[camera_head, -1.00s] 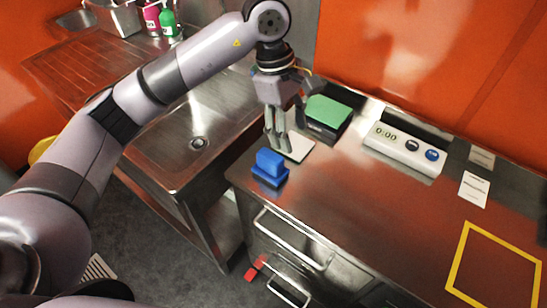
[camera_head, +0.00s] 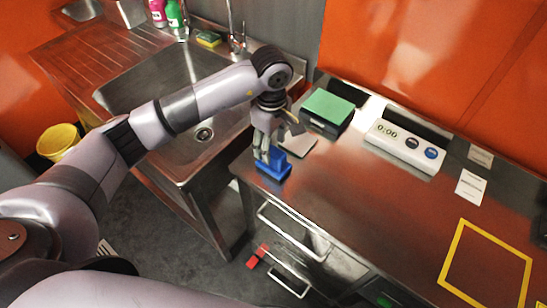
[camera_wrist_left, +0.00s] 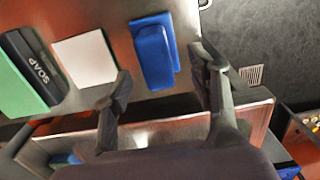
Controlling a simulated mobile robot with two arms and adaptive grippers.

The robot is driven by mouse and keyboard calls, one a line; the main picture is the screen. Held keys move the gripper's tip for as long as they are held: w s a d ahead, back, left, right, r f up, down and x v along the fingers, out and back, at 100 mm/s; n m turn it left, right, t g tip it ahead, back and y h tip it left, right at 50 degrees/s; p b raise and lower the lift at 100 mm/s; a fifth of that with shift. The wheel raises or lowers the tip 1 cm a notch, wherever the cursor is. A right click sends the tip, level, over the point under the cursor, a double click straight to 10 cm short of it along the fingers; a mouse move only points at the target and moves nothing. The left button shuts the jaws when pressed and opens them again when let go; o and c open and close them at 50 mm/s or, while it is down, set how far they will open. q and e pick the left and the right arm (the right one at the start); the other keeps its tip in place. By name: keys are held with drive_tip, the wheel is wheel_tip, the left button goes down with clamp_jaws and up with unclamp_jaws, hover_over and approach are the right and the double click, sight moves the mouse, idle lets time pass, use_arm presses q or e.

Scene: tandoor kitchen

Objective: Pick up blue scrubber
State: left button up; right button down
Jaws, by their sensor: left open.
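The blue scrubber (camera_head: 274,168) sits near the left front corner of the steel counter. It has a flat base and a raised block handle. In the left wrist view the blue scrubber (camera_wrist_left: 155,55) lies ahead of the fingers, between their lines. My left gripper (camera_head: 262,157) is open and empty, with its fingers pointing down right at the scrubber, partly covering it. In the left wrist view my left gripper (camera_wrist_left: 165,85) shows its two fingers spread apart. Whether they touch the scrubber I cannot tell. My right gripper is not in view.
A white square pad (camera_head: 300,146) lies behind the scrubber. A green-topped dark box (camera_head: 328,108), marked SOAP in the wrist view, stands beyond it. A timer unit (camera_head: 405,146) is to the right. A sink (camera_head: 190,85) lies left. A yellow outline (camera_head: 487,262) marks clear counter.

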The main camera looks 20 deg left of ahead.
sight(274, 150)
use_arm(q)
wheel_tip(274, 150, down, 5)
drive_tip(key=p, duration=0.2)
drive_tip(key=shift+w+d+r+p, duration=0.1)
drive_tip(key=shift+w+d+p, duration=0.05)
drive_tip(key=shift+p, duration=0.25)
drive_tip(key=shift+f, duration=0.3)
drive_tip(key=shift+c, duration=0.3)
clamp_jaws()
